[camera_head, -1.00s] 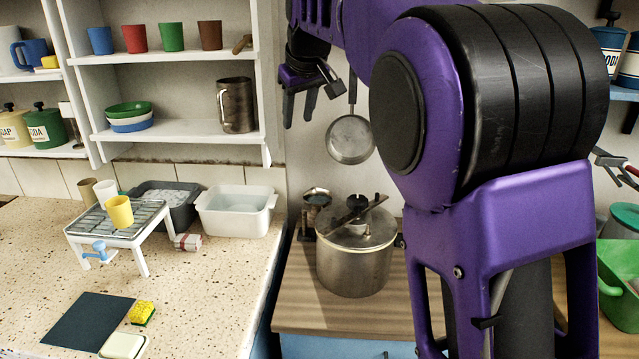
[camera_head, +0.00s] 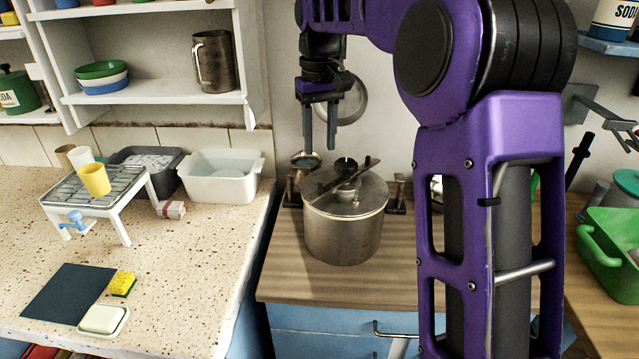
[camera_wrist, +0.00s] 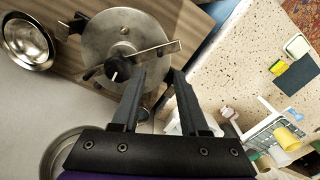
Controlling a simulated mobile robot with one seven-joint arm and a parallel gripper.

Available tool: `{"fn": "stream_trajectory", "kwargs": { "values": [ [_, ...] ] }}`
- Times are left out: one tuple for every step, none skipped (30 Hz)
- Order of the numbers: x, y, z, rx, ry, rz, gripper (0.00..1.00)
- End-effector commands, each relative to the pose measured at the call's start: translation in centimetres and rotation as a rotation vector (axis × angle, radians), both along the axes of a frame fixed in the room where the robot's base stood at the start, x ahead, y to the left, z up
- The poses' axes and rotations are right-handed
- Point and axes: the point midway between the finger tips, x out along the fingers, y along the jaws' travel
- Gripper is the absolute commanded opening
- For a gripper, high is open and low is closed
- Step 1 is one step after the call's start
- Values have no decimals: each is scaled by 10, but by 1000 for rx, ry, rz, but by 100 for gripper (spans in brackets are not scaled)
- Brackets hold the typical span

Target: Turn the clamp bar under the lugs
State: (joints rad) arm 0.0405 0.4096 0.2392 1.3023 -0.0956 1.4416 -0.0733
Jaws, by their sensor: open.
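The steel pot (camera_head: 343,235) stands on the wooden worktop with its lid on. The clamp bar (camera_head: 325,190) lies slantwise across the lid, beside a black knob (camera_head: 346,168). In the wrist view the bar (camera_wrist: 155,50) crosses the lid, with the knob (camera_wrist: 117,68) close to it. Dark brackets, perhaps the lugs, stand at the pot's left (camera_head: 292,190) and right (camera_head: 397,194); I cannot tell whether the bar's ends are under them. My gripper (camera_head: 319,142) points down above the lid, open and empty, apart from the bar. Its fingers also show in the wrist view (camera_wrist: 159,78).
A white basin (camera_head: 222,178) and a wire rack (camera_head: 95,188) stand on the left counter. A green tub (camera_head: 610,245) is at right.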

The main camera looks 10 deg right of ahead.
Motion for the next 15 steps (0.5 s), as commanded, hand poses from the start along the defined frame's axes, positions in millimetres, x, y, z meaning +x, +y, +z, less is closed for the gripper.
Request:
{"fn": "stream_trajectory", "kwargs": {
  "values": [
    [-1, 0, -15, -1, 4, 0, 44],
    [-1, 0, -21, -1, 3, 0, 44],
    [-1, 0, -30, 0, 3, 0, 44],
    [-1, 0, -36, 0, 2, 0, 44],
    [-1, 0, -43, 0, 3, 0, 44],
    [-1, 0, -50, 1, 1, 0, 44],
    [-1, 0, -56, 0, 2, 0, 44],
    [-1, 0, -61, 0, 2, 0, 44],
    [-1, 0, -68, 1, 1, 0, 44],
    [-1, 0, -72, 0, 2, -1, 44],
    [0, 0, -76, 1, 1, -1, 44],
    [0, 0, -81, 1, 0, -1, 44],
    [0, 0, -84, 0, 0, -1, 44],
    [0, 0, -87, 0, 1, -1, 44],
    [0, 0, -90, 0, 0, -1, 44]
  ]
}}
